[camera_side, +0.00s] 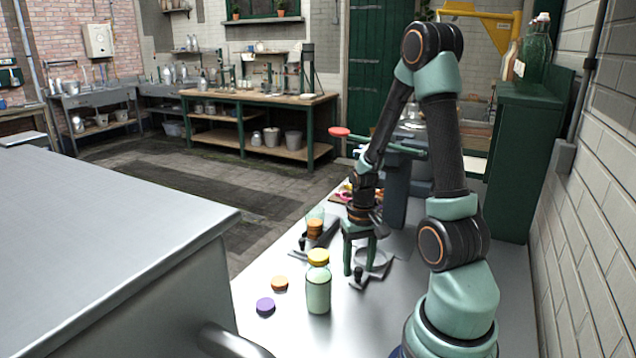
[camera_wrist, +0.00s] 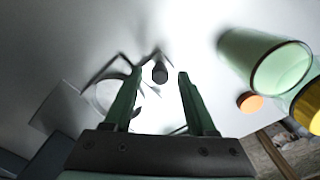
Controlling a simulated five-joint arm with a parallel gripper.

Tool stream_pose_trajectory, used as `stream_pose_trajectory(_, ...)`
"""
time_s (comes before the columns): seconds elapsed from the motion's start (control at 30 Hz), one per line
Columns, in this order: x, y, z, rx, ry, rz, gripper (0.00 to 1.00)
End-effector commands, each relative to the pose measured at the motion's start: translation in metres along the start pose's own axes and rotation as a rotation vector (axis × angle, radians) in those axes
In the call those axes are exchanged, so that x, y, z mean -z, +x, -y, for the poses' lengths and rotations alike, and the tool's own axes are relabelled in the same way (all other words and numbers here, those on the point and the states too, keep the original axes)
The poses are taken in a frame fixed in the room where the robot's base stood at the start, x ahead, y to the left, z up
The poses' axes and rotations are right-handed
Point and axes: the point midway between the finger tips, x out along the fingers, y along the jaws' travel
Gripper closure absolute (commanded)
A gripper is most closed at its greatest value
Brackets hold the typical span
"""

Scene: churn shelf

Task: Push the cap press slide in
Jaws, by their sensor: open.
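The cap press (camera_side: 396,185) is a dark grey column with a green lever ending in a red knob, partly hidden behind my arm in the side view. Its slide (camera_side: 379,268) is a low grey piece with a ring, standing out from the press's foot. A small dark upright knob (camera_wrist: 160,74) on the slide shows in the wrist view. My gripper (camera_side: 359,272) points down at the slide with its green fingers open. In the wrist view the knob appears between the fingertips, with gaps on both sides; I cannot tell whether anything touches.
A pale green bottle (camera_side: 318,294) with a yellow cap stands close to the left of my gripper. Behind is an orange stack (camera_side: 315,229). Bare metal bench is in front.

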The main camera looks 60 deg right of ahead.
Motion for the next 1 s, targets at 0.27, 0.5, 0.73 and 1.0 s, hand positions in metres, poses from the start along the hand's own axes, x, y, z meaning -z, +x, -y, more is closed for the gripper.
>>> stream_pose_trajectory(0.27, 0.0001, 0.0032, 0.0000, 0.000, 0.000, -0.001, 0.43)
stream_pose_trajectory(0.5, 0.0001, 0.0030, 0.0000, 0.000, 0.000, 0.000, 1.00)
stream_pose_trajectory(0.73, 0.0000, 0.0029, 0.0000, 0.000, 0.000, 0.000, 1.00)
stream_pose_trajectory(1.0, -0.0001, 0.0028, -0.0001, 0.000, 0.000, 0.000, 1.00)
